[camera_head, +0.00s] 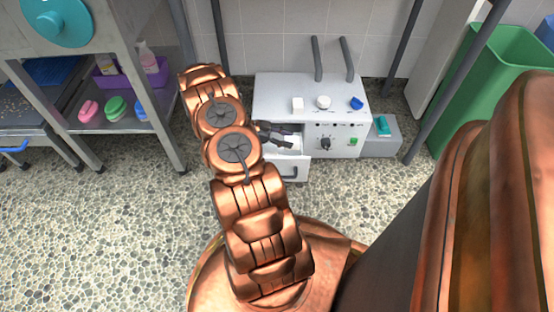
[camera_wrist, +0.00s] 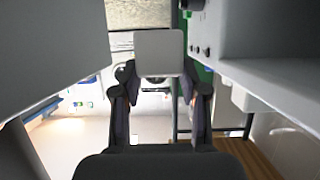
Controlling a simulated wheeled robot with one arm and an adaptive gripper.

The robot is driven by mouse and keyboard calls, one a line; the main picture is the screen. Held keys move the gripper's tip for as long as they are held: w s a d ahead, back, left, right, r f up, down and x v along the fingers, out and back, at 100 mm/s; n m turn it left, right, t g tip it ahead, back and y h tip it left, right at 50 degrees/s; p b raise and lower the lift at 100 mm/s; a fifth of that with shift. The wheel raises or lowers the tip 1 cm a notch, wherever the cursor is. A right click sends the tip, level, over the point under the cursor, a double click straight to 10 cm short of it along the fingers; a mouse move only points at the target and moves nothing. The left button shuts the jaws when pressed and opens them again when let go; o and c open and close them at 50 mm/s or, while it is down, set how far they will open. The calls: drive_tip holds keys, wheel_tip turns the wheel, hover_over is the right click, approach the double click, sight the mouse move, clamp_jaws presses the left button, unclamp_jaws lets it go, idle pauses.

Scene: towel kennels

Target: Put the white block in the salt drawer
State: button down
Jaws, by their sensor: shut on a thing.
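My gripper (camera_head: 288,139) is at the open drawer (camera_head: 292,169) at the lower left of the white machine (camera_head: 270,98). In the wrist view the fingers of my gripper (camera_wrist: 159,75) are closed on the sides of a pale, square-faced white block (camera_wrist: 158,52). In the head view the held block is hard to tell from the pale drawer behind it. The drawer is pulled out and has a dark handle on its front; my arm covers its left part. I cannot tell whether the block is above or inside it.
On the machine's top stand another white block (camera_head: 297,104), a round white piece (camera_head: 323,102) and a blue piece (camera_head: 356,103). A grey box (camera_head: 380,147) is at the right. A metal shelf (camera_head: 150,125) stands left, a green bin (camera_head: 490,85) right. Open floor lies in front.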

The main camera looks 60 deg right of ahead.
wheel_tip(320, 180, down, 10)
drive_tip(key=b, duration=0.4)
drive_tip(key=shift+r, duration=0.1)
drive_tip(key=c, duration=0.6)
unclamp_jaws()
drive_tip(key=shift+f, duration=0.2)
drive_tip(key=shift+r, duration=0.25)
drive_tip(key=shift+p+v, duration=1.7)
drive_tip(key=shift+v, duration=2)
